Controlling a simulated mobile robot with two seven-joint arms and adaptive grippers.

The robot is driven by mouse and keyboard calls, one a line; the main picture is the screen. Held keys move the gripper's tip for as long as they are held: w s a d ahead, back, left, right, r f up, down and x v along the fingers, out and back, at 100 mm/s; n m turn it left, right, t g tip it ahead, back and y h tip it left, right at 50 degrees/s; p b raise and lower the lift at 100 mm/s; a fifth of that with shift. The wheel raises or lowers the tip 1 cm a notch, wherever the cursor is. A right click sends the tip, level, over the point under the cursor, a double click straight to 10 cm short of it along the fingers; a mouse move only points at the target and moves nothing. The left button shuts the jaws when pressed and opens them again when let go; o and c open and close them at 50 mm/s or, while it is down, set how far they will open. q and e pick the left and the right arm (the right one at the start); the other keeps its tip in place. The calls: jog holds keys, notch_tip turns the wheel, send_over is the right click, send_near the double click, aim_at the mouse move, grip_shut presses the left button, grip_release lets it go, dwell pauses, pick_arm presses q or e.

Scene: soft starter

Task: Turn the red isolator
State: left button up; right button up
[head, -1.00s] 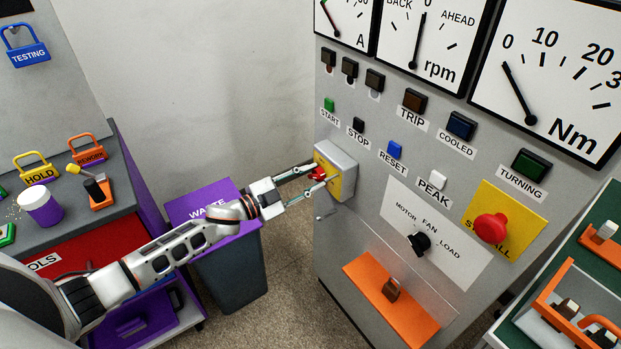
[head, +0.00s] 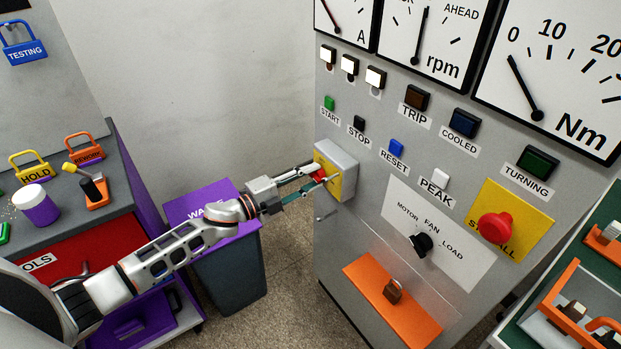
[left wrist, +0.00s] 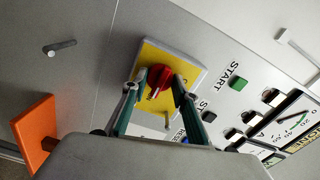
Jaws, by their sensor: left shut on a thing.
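The red isolator (left wrist: 158,79) is a red rotary handle on a yellow plate (left wrist: 185,67) on the grey box at the left of the panel. In the head view the isolator (head: 320,174) is partly covered by my fingers. My left gripper (head: 322,174) is shut on the red handle, one finger on each side of it. The fingers also show in the left wrist view (left wrist: 155,92), reaching up to the handle. My right gripper is in neither view.
A waste bin (head: 230,270) stands below my left arm.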

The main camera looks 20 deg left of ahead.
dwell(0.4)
pick_arm(q)
jog(key=o, duration=1.1)
jog(key=v, duration=1.2)
jog(key=s+d+f+n+g+y, duration=0.2)
jog(key=s+d+f+n+y, duration=0.1)
jog(key=s+f+n, duration=0.6)
jog(key=s+d+f+n+g+y+p, duration=0.1)
jog(key=s+d+f+n+y, duration=0.2)
jog(key=s+f+n, duration=0.7)
jog(key=s+f+y, duration=0.1)
jog(key=s+y, duration=0.1)
jog(key=s, duration=0.2)
jog(key=shift+s+d+f+g, duration=0.3)
jog(key=shift+d+f+g, duration=0.05)
jog(key=shift+d+g, duration=0.05)
